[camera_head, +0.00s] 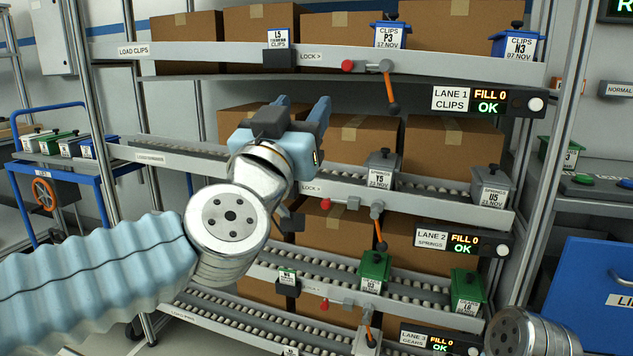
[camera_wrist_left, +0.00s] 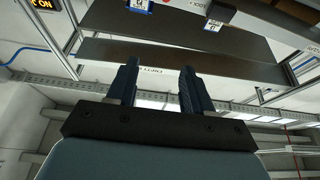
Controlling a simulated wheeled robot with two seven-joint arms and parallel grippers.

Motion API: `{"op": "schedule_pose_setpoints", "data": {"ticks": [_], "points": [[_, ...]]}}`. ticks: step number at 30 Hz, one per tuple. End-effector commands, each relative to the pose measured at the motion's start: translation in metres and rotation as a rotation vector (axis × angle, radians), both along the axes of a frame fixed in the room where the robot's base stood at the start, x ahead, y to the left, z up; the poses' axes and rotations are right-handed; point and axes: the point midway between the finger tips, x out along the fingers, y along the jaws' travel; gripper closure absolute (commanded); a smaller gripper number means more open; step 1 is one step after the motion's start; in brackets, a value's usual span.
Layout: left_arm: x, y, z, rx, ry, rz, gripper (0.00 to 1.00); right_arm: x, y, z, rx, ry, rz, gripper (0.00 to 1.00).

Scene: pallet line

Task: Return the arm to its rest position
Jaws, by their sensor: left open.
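My left arm comes in from the left in the head view, with a pale blue sleeve and a silver wrist. My left gripper (camera_head: 306,112) is raised in front of the rack, level with the second shelf. Its two dark blue fingers point up and away. In the left wrist view the fingers of the left gripper (camera_wrist_left: 158,85) stand apart with nothing between them. The undersides of shelves (camera_wrist_left: 180,65) show beyond them. A silver joint of my own body shows at the bottom right of the head view. My right gripper does not show.
The flow rack holds brown boxes (camera_head: 346,133) and small bins: blue clips bins (camera_head: 391,36), grey springs bins (camera_head: 381,170) and green bins (camera_head: 373,271). Orange-handled levers (camera_head: 388,88) stick out in front. A blue cart (camera_head: 80,165) stands left, and a blue cabinet (camera_head: 590,285) right.

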Motion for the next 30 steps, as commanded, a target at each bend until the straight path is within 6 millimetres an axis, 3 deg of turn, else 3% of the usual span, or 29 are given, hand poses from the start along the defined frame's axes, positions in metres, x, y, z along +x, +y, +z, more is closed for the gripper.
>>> {"op": "schedule_pose_setpoints", "data": {"ticks": [11,17,23,26,30], "points": [[0.030,-0.019,-0.057,0.079,0.084,0.002,0.49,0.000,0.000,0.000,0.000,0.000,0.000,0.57],[0.056,-0.028,-0.115,0.139,0.173,0.002,0.49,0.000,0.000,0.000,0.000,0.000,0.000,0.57],[0.087,-0.031,-0.207,0.213,0.326,0.001,0.49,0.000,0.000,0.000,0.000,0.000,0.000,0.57],[0.102,-0.025,-0.277,0.252,0.450,-0.001,0.49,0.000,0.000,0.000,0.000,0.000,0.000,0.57],[0.110,-0.003,-0.399,0.289,0.685,-0.004,0.49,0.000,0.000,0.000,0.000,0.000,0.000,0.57]]}}
